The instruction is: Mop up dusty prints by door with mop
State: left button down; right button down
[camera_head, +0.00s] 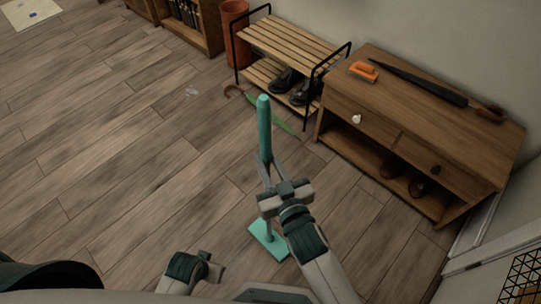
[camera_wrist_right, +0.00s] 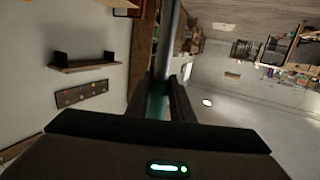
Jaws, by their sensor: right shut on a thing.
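The teal mop stands nearly upright in the head view, with its handle (camera_head: 264,130) rising past my right gripper (camera_head: 268,178). Its flat head (camera_head: 259,241) is low by the floor; I cannot tell whether it touches. My right gripper is shut on the handle, and the handle (camera_wrist_right: 168,45) runs between the fingers in the right wrist view. A small pale mark (camera_head: 191,91) lies on the floor up and left of the mop; I cannot tell if it is a dusty print. Part of my left arm shows at the bottom, its jaws unclear.
A slatted shoe rack (camera_head: 290,45) with dark shoes and a wooden cabinet (camera_head: 440,120) stand along the wall. An umbrella (camera_head: 283,126) lies before the rack, near an orange-brown bin (camera_head: 235,30). A white frame (camera_head: 500,240) is at lower right. Floor at left is clear.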

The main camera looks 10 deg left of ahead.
jog(key=shift+s+a+f, duration=0.1)
jog(key=shift+s+f, duration=0.05)
jog(key=shift+f, duration=0.05)
jog(key=shift+s+a+p, duration=0.2)
jog(key=shift+s+a, duration=0.35)
jog(key=shift+s, duration=0.25)
jog(key=shift+s+a+p, duration=0.2)
jog(key=shift+s+a, duration=0.35)
jog(key=shift+s, duration=0.25)
jog(key=shift+s, duration=0.1)
